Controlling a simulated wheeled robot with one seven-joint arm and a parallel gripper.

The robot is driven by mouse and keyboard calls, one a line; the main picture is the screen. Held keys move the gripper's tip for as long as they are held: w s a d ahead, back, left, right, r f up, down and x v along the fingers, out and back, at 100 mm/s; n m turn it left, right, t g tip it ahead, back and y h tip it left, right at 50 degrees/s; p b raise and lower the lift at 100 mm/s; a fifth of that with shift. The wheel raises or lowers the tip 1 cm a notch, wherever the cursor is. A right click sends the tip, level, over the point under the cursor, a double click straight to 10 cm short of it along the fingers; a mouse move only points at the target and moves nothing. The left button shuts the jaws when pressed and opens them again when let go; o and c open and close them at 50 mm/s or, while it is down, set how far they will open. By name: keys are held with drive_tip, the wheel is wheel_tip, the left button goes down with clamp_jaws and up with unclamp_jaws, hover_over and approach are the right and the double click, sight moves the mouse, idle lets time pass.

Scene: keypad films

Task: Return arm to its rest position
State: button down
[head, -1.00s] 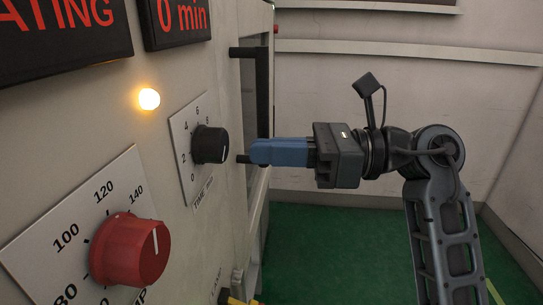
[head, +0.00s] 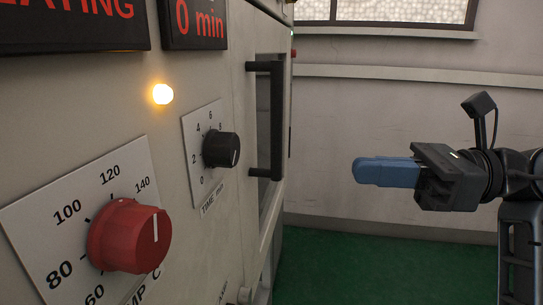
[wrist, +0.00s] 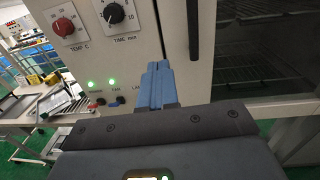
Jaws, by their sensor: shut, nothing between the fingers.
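My gripper (head: 388,172) is at the right of the head view, its blue fingers shut together and pointing left toward the oven panel. It is empty and well apart from the panel, the knobs and the door handle. In the wrist view my gripper (wrist: 155,68) shows its blue fingers closed in front of the panel. Part of my arm is cut off at the right edge of the head view.
The oven panel (head: 60,165) carries a red temperature knob (head: 130,236), a black time knob (head: 221,149), a lit lamp (head: 162,94) and a display (head: 194,20). A black door handle (head: 276,120) sticks out. Green floor (head: 390,270) is clear. The wrist view shows a bench (wrist: 22,112) at left.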

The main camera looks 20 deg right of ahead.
drive_tip(key=s+a+f+m+t+y, duration=0.4)
drive_tip(key=s+a+m+t, duration=0.45)
drive_tip(key=m, duration=0.75)
drive_tip(key=s+d+f+m+g+h, duration=0.2)
drive_tip(key=s+d+f+m+h, duration=0.2)
drive_tip(key=s+f+m+h, duration=1.5)
drive_tip(key=s+f+m, duration=0.1)
drive_tip(key=m, duration=1.2)
drive_tip(key=shift+s+d+f+h, duration=0.15)
drive_tip(key=shift+f+h, duration=0.1)
drive_tip(key=shift+h, duration=0.15)
drive_tip(key=shift+g, duration=0.25)
